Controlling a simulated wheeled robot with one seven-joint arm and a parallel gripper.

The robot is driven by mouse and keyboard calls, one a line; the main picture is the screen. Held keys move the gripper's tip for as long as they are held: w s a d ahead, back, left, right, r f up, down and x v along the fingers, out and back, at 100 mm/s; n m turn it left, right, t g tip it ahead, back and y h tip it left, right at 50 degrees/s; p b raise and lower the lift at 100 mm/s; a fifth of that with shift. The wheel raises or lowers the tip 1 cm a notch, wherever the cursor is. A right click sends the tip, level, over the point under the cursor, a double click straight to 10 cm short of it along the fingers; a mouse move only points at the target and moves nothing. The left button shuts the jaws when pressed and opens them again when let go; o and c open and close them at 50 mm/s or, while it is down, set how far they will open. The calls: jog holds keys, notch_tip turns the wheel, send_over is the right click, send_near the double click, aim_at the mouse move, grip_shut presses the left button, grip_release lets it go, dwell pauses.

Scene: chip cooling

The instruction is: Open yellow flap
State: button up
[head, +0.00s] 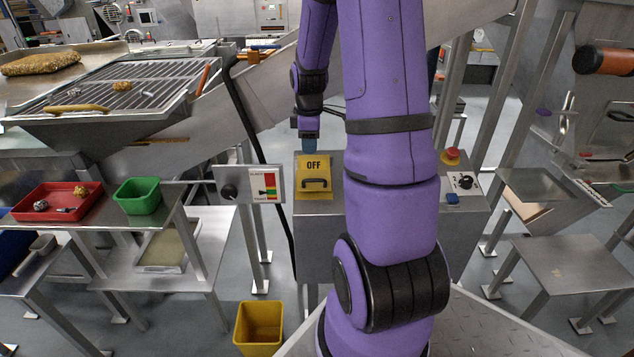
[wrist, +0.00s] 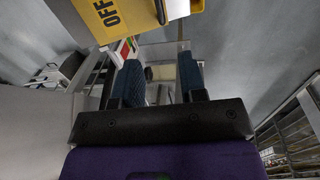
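The yellow flap (head: 313,163) carries the word OFF and a dark handle (head: 314,183). It sits on the top of a grey metal cabinet (head: 318,222), in the middle of the head view. It also shows at the top of the wrist view (wrist: 108,32), cut off by the frame edge. My gripper (head: 309,146) is at the flap's far edge in the head view; I cannot tell whether it touches. In the wrist view my gripper (wrist: 161,72) has its two blue fingers apart with nothing between them. The flap lies beyond the fingertips there.
A red emergency button (head: 451,156) and a black knob (head: 465,181) are on the cabinet's right part. A yellow bin (head: 258,325) stands below.

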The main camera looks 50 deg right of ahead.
jog(key=f, duration=0.2)
send_near(313, 175)
jog(key=s+a+f, duration=0.1)
jog(key=f, duration=0.1)
jog(key=s+a+f, duration=0.1)
jog(key=f, duration=0.1)
jog(key=a+f, duration=0.1)
jog(key=f, duration=0.1)
jog(key=shift+s+a+f, duration=0.1)
jog(key=shift+s+a, duration=0.05)
jog(key=shift+s, duration=0.25)
grip_shut()
